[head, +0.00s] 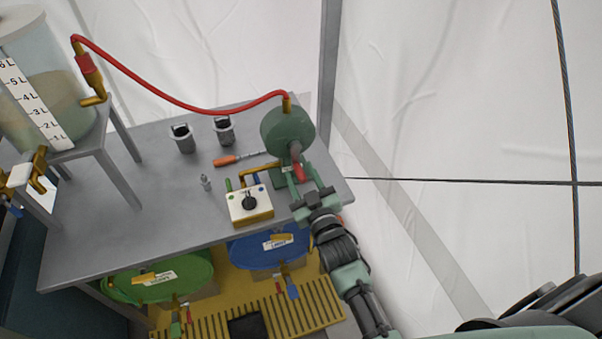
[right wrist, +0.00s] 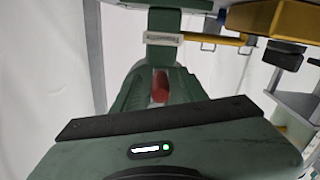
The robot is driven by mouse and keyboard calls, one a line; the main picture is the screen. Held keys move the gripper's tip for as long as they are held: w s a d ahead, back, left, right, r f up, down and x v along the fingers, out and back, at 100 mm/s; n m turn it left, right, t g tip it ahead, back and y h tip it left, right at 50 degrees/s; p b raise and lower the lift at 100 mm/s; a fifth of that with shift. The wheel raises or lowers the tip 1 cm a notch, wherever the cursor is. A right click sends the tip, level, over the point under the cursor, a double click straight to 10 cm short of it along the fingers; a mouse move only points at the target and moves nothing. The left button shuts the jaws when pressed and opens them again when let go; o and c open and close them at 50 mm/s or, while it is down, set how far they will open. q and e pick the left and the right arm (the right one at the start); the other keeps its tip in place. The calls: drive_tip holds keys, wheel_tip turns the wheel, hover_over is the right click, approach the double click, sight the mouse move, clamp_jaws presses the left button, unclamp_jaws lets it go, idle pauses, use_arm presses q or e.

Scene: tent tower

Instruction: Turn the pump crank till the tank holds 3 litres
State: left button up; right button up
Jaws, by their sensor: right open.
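The pump (head: 287,130) is a round green body at the right end of the grey table, with a red crank handle (head: 297,172) on its near side. My right gripper (head: 308,188) is open at the handle. In the right wrist view the red handle (right wrist: 160,87) shows between the green fingers, with no clear contact. The clear tank (head: 40,85) stands at the far left on a grey stand, with a litre scale (head: 37,108) on its front. Sandy-coloured content shows in its lower part; I cannot read its level exactly. My left gripper is out of view.
A red hose (head: 180,93) arches from tank to pump. A selector box with black knob (head: 250,205) sits left of my right gripper. Green (head: 160,277) and blue (head: 268,248) drums stand below the table.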

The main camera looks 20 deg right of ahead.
drive_tip(key=shift+w, duration=0.1)
clamp_jaws()
idle(1.4)
